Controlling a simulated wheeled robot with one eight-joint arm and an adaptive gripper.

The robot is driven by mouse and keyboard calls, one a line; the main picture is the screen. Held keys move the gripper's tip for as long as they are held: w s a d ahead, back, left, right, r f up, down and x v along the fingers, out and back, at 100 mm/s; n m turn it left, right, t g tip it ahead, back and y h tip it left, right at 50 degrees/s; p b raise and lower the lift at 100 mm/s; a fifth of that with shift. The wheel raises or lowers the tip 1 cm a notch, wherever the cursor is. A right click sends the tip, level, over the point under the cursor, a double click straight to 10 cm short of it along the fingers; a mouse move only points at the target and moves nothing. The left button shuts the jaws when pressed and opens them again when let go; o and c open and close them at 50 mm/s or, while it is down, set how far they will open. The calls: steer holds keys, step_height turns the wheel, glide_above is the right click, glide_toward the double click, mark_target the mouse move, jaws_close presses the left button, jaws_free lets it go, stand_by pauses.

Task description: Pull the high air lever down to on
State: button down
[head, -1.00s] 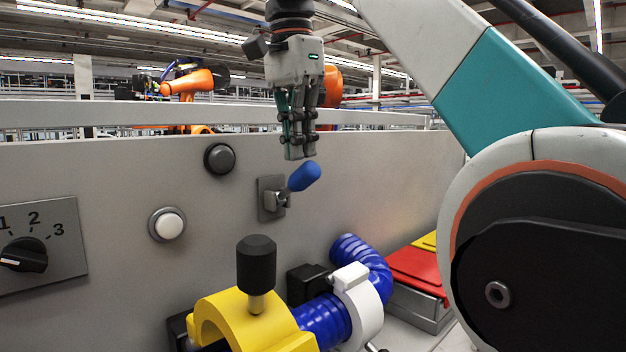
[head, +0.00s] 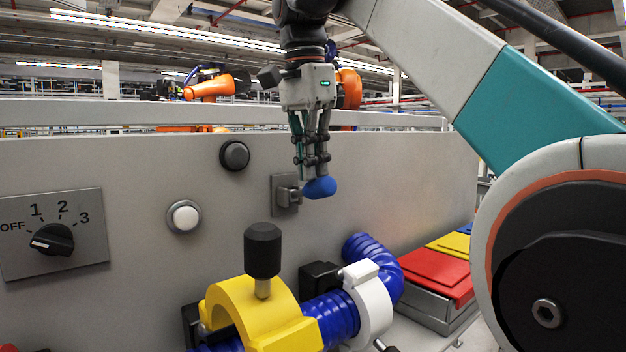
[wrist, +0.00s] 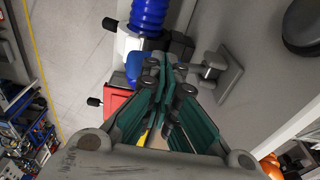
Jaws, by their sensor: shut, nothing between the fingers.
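The high air lever has a blue handle (head: 320,188) on a small grey wall plate (head: 286,194) in the upper middle of the panel. The handle sticks out from the wall, roughly level with a slight upward tilt. My gripper (head: 316,172) points down with its fingers shut and empty. Its fingertips are right on top of the blue handle and appear to touch it. In the wrist view, the blue handle (wrist: 136,66) shows partly behind the shut fingertips (wrist: 165,72), with the wall plate (wrist: 222,76) to their right.
Below the lever are a yellow clamp (head: 238,305) with a black knob, a blue hose (head: 330,318) and a white clamp (head: 372,308). A black button (head: 234,155), a white button (head: 184,216) and a rotary dial (head: 52,240) lie left. Red boxes (head: 425,272) stand right.

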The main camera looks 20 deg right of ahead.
mark_target(313, 191)
steer(key=shift+w+f+b, duration=0.1)
steer(key=shift+f+b, duration=0.6)
steer(key=shift+f, duration=0.8)
steer(key=shift+r, duration=0.1)
